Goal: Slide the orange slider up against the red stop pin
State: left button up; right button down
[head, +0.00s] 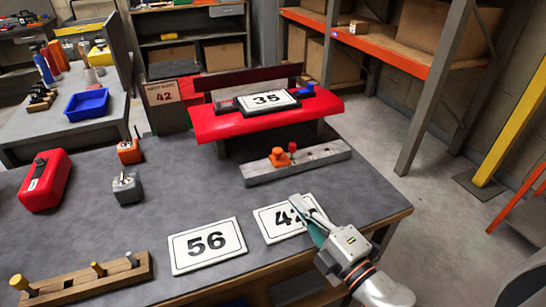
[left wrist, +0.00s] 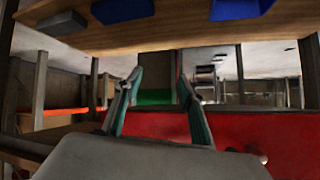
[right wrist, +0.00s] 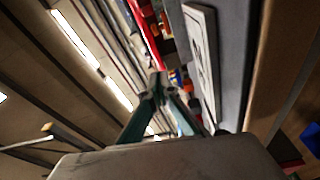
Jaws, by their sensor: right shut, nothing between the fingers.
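The orange slider (head: 279,158) sits on a grey rail block (head: 322,158) near the far right edge of the table. The red stop pin (head: 292,147) stands just right of the slider; I cannot tell whether they touch. My right gripper (head: 297,202) is shut and empty over the "42" plate, nearer to me than the rail and apart from it. Its closed fingertips also show in the right wrist view (right wrist: 158,88). My left gripper (left wrist: 160,82) shows only in the left wrist view, open and empty, below a table edge and away from the slider.
Number plates "56" (head: 207,246) and "42" (head: 281,221) lie on the near table. A red kart nose (head: 230,122) with a "35" plate stands behind the rail. A wooden peg block (head: 88,283) is at lower left. The middle of the table is clear.

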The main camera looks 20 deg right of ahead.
send_near(274, 153)
jog(key=w+a, duration=0.2)
jog(key=w, duration=0.1)
jog(key=w+a+r, duration=0.1)
jog(key=w+a, duration=0.1)
jog(key=w, duration=0.1)
jog(key=w+a, duration=0.3)
jog(key=shift+w+r+p, duration=0.1)
jog(key=shift+r+p, duration=0.05)
jog(key=shift+p, duration=0.25)
jog(key=d, duration=0.2)
jog(key=shift+s+d+f, duration=0.35)
jog(key=shift+s, duration=0.05)
jog(key=shift+d, duration=0.65)
jog(key=shift+s+d, duration=0.1)
jog(key=shift+d, duration=0.55)
